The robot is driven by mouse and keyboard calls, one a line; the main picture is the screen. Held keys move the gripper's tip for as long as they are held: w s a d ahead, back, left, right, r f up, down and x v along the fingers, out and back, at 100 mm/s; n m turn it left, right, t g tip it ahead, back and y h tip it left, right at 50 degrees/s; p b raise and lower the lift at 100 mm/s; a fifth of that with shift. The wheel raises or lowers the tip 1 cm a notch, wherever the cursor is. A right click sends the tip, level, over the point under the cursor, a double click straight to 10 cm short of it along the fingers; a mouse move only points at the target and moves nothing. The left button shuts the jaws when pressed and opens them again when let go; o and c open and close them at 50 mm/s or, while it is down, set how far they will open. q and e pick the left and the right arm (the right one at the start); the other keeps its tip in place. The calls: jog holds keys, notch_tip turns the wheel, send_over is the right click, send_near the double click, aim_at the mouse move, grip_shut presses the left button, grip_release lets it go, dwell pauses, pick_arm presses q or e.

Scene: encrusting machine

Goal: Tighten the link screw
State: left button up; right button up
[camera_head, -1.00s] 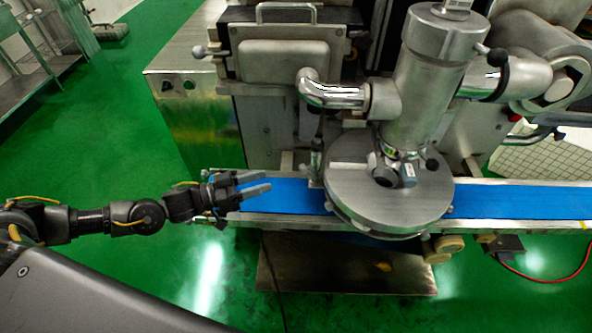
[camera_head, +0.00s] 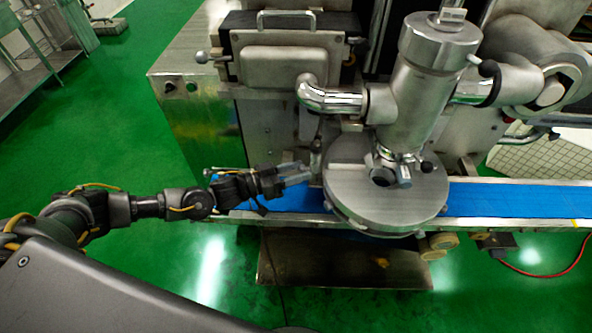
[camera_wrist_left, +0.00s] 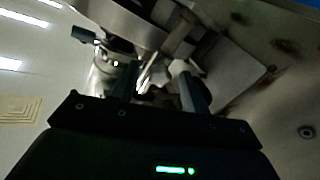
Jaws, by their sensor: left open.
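My left gripper (camera_head: 303,174) is open, with its two fingers pointing right toward the left edge of the round metal disc (camera_head: 350,200). A small upright metal fitting (camera_head: 317,155) stands at that edge, close to the fingertips; it may hold the link screw, but the screw itself cannot be made out. In the left wrist view the two dark fingers (camera_wrist_left: 158,82) stand apart, with shiny metal parts (camera_wrist_left: 148,72) showing beyond the gap. I cannot tell whether the fingers touch anything. My right gripper is not in view.
A tilted metal cylinder (camera_head: 408,100) rises above the disc, with a curved pipe (camera_head: 330,97) at its left. The blue conveyor belt (camera_head: 520,200) runs beneath. The machine body (camera_head: 285,130) stands behind. Green floor (camera_head: 110,130) is clear at the left.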

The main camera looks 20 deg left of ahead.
pick_arm(q)
jog(key=c, duration=1)
